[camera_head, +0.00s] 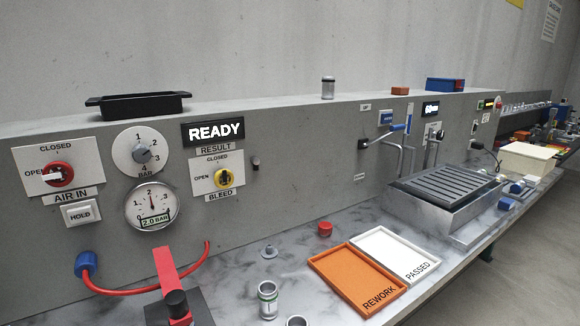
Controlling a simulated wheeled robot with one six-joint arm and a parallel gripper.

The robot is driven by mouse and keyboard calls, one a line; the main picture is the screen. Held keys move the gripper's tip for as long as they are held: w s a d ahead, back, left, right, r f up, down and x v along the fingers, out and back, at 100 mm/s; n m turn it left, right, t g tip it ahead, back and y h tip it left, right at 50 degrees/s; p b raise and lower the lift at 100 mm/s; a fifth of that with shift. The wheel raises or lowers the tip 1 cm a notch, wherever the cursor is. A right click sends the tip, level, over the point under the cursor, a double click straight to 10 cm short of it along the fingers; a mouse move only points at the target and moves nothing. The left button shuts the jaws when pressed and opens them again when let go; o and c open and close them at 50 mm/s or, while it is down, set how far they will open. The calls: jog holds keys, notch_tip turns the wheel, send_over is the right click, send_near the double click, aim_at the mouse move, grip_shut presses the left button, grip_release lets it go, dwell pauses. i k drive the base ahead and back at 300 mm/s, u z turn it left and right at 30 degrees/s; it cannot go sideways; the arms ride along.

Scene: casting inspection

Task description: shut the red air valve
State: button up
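The red air valve (59,174) is a round red knob with a white bar handle, on a white plate labelled AIR IN at the left of the grey panel. Its handle lies roughly level and points left to the OPEN mark. The CLOSED mark is above the knob. My gripper is not in view, and nothing covers the valve.
Below, a red clamp (169,266) and red hose (125,291) stand before the panel. An orange REWORK tray (322,268) lies right.

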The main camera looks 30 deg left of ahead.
aim_at(58, 173)
jog(key=k, duration=0.7)
jog(key=u, duration=0.95)
jog(key=i, duration=0.55)
jog(key=z, duration=1.65)
jog(key=k, duration=1.15)
jog(key=u, duration=1.9)
jog(key=i, duration=0.15)
jog(key=u, duration=0.2)
